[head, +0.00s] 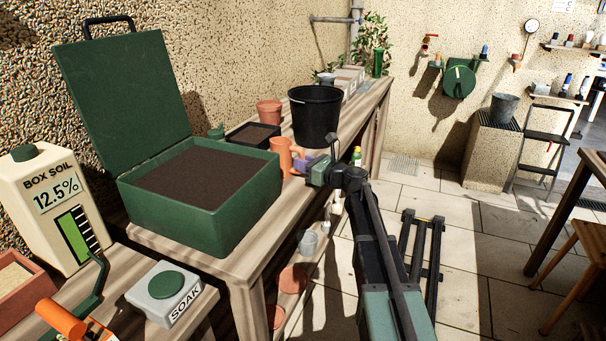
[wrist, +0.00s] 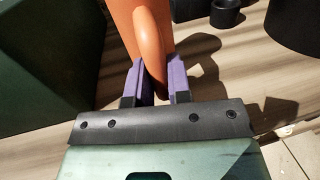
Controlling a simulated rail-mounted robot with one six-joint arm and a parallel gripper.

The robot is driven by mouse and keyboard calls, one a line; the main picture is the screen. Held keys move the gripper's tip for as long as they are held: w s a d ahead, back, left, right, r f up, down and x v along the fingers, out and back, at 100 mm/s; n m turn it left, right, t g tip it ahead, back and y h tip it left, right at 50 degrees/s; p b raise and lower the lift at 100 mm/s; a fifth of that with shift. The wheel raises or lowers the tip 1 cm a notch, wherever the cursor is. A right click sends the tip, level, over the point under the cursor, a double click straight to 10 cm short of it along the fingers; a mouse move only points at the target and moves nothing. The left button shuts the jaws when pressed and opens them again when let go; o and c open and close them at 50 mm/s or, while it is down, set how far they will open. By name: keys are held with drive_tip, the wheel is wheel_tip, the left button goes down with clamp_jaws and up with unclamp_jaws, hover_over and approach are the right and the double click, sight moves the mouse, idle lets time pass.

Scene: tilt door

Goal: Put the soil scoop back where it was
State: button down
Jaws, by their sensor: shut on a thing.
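The soil scoop looks to be the orange thing with a curved handle (head: 284,153), on or just above the wooden bench to the right of the green soil box (head: 215,215). In the wrist view the orange scoop (wrist: 137,30) fills the top middle. My gripper (head: 303,163) comes in from the right, its purple fingers at the scoop's handle. In the wrist view my gripper (wrist: 155,80) is shut on the handle, one finger on each side. The scoop's far side and base are hidden, so I cannot tell whether it touches the bench.
The soil box's green lid (head: 125,95) stands open. A black tray (head: 252,135), a terracotta pot (head: 270,111) and a black bucket (head: 314,118) stand close behind the scoop. A moisture display (head: 52,205) and a SOAK button (head: 165,285) are at the front left.

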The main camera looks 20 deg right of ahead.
drive_tip(key=c, duration=1.1)
unclamp_jaws()
drive_tip(key=shift+o, duration=0.2)
drive_tip(key=shift+r, duration=0.3)
drive_tip(key=v, duration=1.2)
drive_tip(key=shift+f, duration=0.15)
